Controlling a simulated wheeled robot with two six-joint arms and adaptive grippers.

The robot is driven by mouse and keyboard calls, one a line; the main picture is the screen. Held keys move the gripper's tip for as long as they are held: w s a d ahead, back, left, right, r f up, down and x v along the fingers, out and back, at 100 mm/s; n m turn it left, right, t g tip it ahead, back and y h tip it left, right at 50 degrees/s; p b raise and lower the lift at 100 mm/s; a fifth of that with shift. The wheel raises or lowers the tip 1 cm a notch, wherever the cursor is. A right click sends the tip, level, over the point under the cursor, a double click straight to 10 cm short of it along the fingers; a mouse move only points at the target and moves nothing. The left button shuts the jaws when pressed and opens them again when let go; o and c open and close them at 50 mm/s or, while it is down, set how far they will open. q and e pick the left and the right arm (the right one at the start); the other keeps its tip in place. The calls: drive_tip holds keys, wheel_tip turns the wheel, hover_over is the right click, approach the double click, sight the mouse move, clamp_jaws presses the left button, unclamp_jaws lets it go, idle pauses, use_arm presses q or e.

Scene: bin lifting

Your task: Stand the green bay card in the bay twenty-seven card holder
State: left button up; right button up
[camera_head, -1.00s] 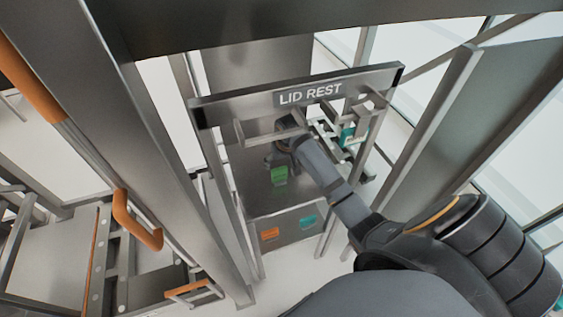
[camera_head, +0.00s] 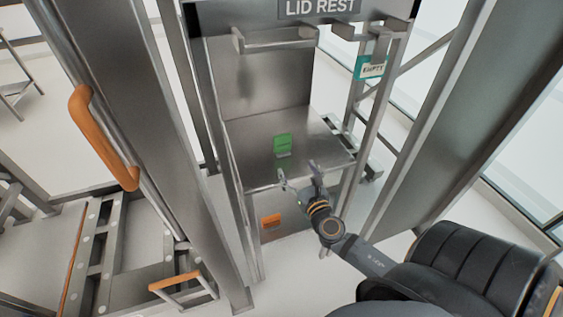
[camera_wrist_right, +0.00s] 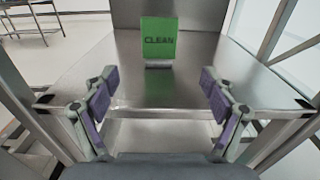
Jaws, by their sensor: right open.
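The green card (camera_head: 283,143) stands upright in a small holder (camera_head: 284,155) on the metal shelf (camera_head: 250,135). In the right wrist view the green card (camera_wrist_right: 158,42) reads CLEAN and is straight ahead, between and beyond the fingers. My right gripper (camera_head: 299,179) is open and empty at the shelf's front edge, short of the card; its two fingers also show in the right wrist view (camera_wrist_right: 161,100). I cannot read a bay number on any holder. My left gripper is not in view.
A teal EMPTY card (camera_head: 370,68) hangs at the right under the LID REST bar (camera_head: 320,10). An orange card (camera_head: 271,221) is on the front panel below the shelf. Metal posts stand on both sides of the shelf. The shelf around the green card is clear.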

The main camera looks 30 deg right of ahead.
sight(283, 144)
drive_tip(key=p+x, duration=0.1)
drive_tip(key=x, duration=0.4)
drive_tip(key=shift+w+d+r, duration=0.1)
drive_tip(key=shift+r, duration=0.05)
drive_tip(key=shift+p+x, duration=0.6)
drive_tip(key=shift+x, duration=2.15)
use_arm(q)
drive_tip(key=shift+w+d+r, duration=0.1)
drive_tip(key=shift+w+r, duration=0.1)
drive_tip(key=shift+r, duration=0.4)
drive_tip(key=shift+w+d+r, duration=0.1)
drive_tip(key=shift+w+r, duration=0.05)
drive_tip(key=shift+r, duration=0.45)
use_arm(e)
drive_tip(key=shift+r, duration=0.15)
drive_tip(key=shift+c, duration=1.3)
drive_tip(key=c, duration=1.1)
use_arm(q)
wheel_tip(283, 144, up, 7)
drive_tip(key=p, duration=0.6)
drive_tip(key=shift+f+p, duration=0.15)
drive_tip(key=shift+p, duration=0.2)
use_arm(e)
wheel_tip(283, 144, up, 10)
